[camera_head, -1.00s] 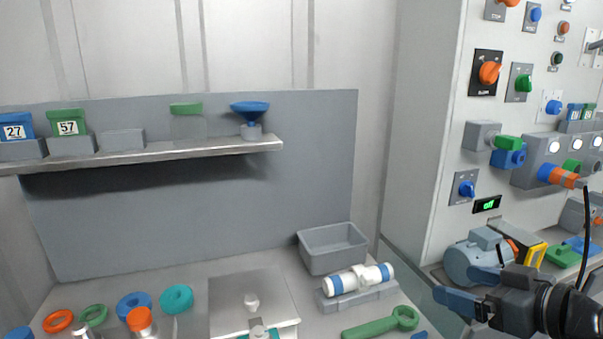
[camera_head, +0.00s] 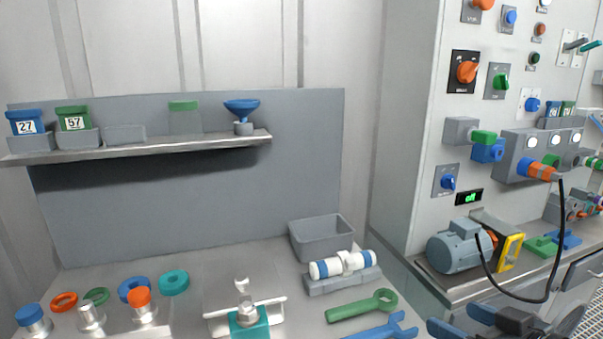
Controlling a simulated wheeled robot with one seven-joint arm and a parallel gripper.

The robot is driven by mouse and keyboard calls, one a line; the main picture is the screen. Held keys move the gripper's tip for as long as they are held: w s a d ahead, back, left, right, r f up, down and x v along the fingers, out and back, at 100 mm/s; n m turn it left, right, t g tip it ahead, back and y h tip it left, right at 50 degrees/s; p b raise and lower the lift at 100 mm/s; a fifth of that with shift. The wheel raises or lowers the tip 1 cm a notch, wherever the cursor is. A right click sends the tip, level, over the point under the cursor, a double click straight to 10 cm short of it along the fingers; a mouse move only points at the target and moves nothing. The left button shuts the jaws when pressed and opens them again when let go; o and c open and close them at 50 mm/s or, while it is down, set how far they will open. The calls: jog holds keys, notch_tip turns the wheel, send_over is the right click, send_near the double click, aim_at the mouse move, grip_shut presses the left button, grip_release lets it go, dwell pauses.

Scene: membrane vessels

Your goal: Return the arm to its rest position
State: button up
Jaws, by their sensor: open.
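My gripper (camera_head: 462,326) is at the bottom right of the head view, cut off by the lower edge. Its blue fingers stand apart with nothing seen between them. It is in front of the bench's right end and below the motor, apart from both as far as I can tell. The rest of my arm is mostly out of view.
The bench holds a green wrench (camera_head: 362,306), a blue wrench (camera_head: 385,330), a white cylinder (camera_head: 325,268) on a cradle and a grey bin (camera_head: 322,238). A blue-grey motor (camera_head: 455,248) and a control panel (camera_head: 520,60) stand at right. A black cable (camera_head: 548,285) hangs there.

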jog(key=s+a+f+m+h, duration=0.1)
jog(key=s+f+m+h, duration=0.1)
jog(key=s+f, duration=0.5)
jog(key=s+a+f+m+h, duration=0.1)
jog(key=s+f+m+h, duration=0.15)
jog(key=s, duration=0.85)
jog(key=s+a+r+t, duration=0.1)
jog(key=s+r, duration=0.2)
jog(key=s, duration=0.7)
jog(key=s+r+t, duration=0.1)
jog(key=s+r, duration=0.3)
jog(key=s, duration=0.6)
jog(key=shift+s+a+n+h, duration=0.25)
jog(key=shift+a+n+h, duration=0.1)
